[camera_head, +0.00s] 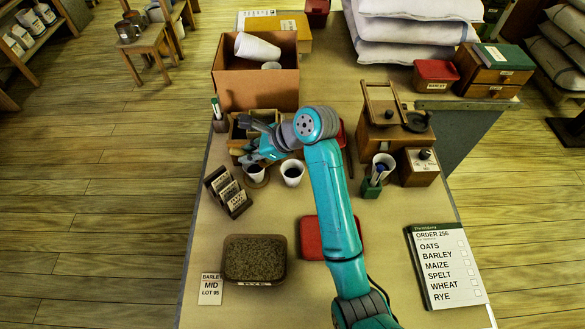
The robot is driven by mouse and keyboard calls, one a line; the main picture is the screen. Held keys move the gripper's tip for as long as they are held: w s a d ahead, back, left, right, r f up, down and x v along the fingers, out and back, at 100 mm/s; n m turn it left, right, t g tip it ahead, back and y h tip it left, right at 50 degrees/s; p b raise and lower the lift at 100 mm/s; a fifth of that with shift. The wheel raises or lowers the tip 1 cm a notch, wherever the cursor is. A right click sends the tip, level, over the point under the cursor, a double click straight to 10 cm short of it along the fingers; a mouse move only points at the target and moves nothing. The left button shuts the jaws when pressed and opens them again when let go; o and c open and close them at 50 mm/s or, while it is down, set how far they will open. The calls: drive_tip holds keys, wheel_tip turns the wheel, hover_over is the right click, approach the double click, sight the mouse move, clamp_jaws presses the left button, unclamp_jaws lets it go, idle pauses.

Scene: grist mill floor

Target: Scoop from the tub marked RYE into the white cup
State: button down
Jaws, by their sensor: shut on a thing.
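A tub (255,258) full of dark brown grain stands at the front left of the bench. The small label on its front edge seems to read RYE. A white cup (292,174) with a dark inside stands in the middle of the bench. My gripper (246,157) is beyond and left of these cups, by a wooden box (240,127). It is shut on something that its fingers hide. I cannot make out a scoop.
A red lid (311,238) lies right of the tub, partly under my arm. A card rack (228,190) stands left of the cups. A cardboard box (256,88), a wooden mill (392,130) and white sacks (415,30) stand farther back. An order board (447,267) lies front right.

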sight(239, 152)
drive_tip(key=shift+d+f+y, duration=0.1)
drive_tip(key=shift+d+y, duration=0.3)
drive_tip(key=shift+d, duration=0.15)
idle(0.5)
drive_tip(key=shift+d+r+y, duration=0.25)
drive_tip(key=shift+d+y, duration=0.25)
drive_tip(key=shift+d, duration=0.1)
drive_tip(key=shift+d+r+y, duration=0.25)
drive_tip(key=shift+d+y, duration=0.25)
drive_tip(key=shift+d, duration=0.05)
idle(1.4)
drive_tip(key=a+h, duration=0.1)
drive_tip(key=a, duration=0.2)
drive_tip(key=shift+f+h+p, duration=0.3)
drive_tip(key=shift+f+h, duration=0.1)
drive_tip(key=shift+a+h, duration=0.3)
drive_tip(key=shift+h, duration=0.1)
drive_tip(key=shift+d, duration=0.15)
drive_tip(key=shift+a+r+h, duration=0.15)
drive_tip(key=shift+a+h, duration=0.25)
drive_tip(key=shift+a, duration=0.1)
drive_tip(key=shift+a+f+h+b, duration=0.2)
drive_tip(key=shift+a+f+h, duration=0.05)
drive_tip(key=shift+a+h, duration=0.25)
drive_tip(key=shift+a+f+h+b, duration=0.15)
drive_tip(key=shift+a+f+h, duration=0.05)
drive_tip(key=shift+a+h, duration=0.5)
drive_tip(key=shift+a, duration=0.05)
drive_tip(key=shift+a+r+h, duration=0.7)
drive_tip(key=shift+h, duration=0.2)
